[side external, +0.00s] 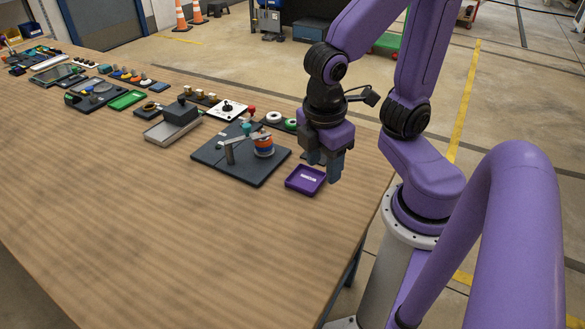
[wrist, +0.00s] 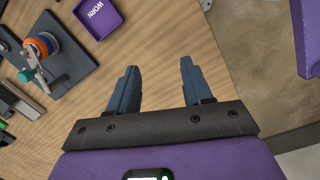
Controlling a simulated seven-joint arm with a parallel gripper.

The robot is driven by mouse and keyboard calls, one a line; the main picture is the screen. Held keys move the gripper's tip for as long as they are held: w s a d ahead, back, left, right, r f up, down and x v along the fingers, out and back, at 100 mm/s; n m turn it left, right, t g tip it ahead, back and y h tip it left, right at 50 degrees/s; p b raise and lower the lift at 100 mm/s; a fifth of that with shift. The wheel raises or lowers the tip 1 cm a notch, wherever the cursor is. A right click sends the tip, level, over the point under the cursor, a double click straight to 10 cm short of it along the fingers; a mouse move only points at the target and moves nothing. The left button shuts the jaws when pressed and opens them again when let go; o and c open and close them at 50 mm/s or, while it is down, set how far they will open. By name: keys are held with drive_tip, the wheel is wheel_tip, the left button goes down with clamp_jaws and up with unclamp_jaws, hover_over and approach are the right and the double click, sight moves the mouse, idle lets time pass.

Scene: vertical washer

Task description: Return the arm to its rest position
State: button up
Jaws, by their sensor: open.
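My gripper (side external: 324,165) hangs pointing down near the right edge of the table, just behind and to the right of the purple tray in the side view. In the wrist view my gripper (wrist: 158,84) has its two dark blue fingers apart, with only bare table and floor between them. The purple tray (side external: 306,179) looks empty and bears a label that reads "WORN" in the wrist view (wrist: 98,14). A dark plate (side external: 252,176) with a metal arm and an orange and blue round part (side external: 263,147) stands left of the tray.
A wooden table (side external: 170,230) holds several fixtures and small parts in a row toward the far left. A white plate with a black knob (side external: 227,109) and green and white rings (side external: 289,124) stand behind the dark plate. The table's front area is clear.

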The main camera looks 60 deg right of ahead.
drive_tip(key=s, duration=0.1)
drive_tip(key=s+y, duration=0.1)
drive_tip(key=s+d+y, duration=0.1)
drive_tip(key=shift+r+m, duration=0.25)
drive_tip(key=shift+m, duration=0.15)
